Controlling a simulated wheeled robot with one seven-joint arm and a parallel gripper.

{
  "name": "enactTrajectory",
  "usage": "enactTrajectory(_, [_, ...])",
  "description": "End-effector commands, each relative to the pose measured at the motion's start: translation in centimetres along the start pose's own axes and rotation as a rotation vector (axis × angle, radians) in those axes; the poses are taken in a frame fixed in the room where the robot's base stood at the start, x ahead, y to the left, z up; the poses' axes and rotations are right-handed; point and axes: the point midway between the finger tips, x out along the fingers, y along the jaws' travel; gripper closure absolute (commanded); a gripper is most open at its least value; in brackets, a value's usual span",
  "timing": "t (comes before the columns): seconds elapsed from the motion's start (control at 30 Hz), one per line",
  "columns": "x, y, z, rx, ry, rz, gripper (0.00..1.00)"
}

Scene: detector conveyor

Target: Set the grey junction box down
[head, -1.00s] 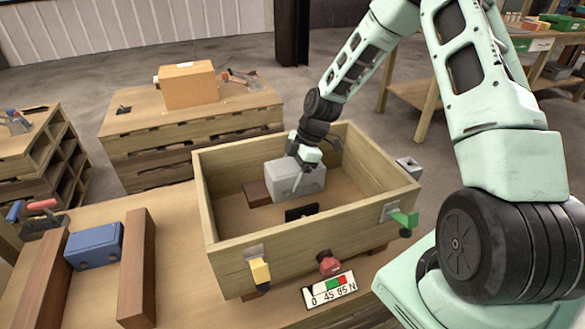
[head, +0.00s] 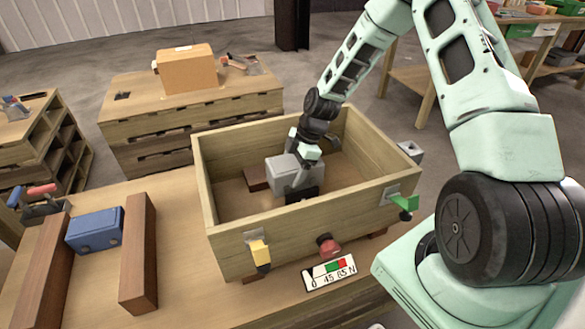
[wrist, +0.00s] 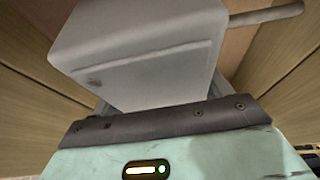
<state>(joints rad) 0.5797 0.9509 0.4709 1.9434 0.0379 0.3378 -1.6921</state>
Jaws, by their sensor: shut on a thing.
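The grey junction box (head: 284,172) is inside the wooden crate (head: 232,242), near its middle. My gripper (head: 302,172) is shut on the box from above and covers part of its right side. In the wrist view the grey junction box (wrist: 140,50) fills the upper middle, with a rod sticking out to the right. The crate's plank walls show on both sides of it. I cannot tell whether the underside of the box touches the crate floor.
A brown block (head: 256,178) lies in the crate beside the box. Yellow (head: 260,252), red (head: 328,244) and green (head: 405,203) fittings stick out of the crate walls. A blue box (head: 95,229) sits between two wooden rails at left. A label plate (head: 330,273) lies in front.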

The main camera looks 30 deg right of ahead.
Motion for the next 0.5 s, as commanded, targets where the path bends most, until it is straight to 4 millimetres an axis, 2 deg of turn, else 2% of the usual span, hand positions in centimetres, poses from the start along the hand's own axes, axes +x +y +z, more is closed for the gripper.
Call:
enactTrajectory(0.23, [0.21,0.10,0.05,-0.001,0.001,0.002,0.85])
enactTrajectory(0.27, [0.32,0.01,0.13,0.000,0.000,0.000,0.15])
enactTrajectory(0.3, [0.31,0.01,0.13,0.000,0.000,0.000,0.03])
enactTrajectory(0.5, [0.32,0.01,0.13,0.000,0.000,0.000,0.01])
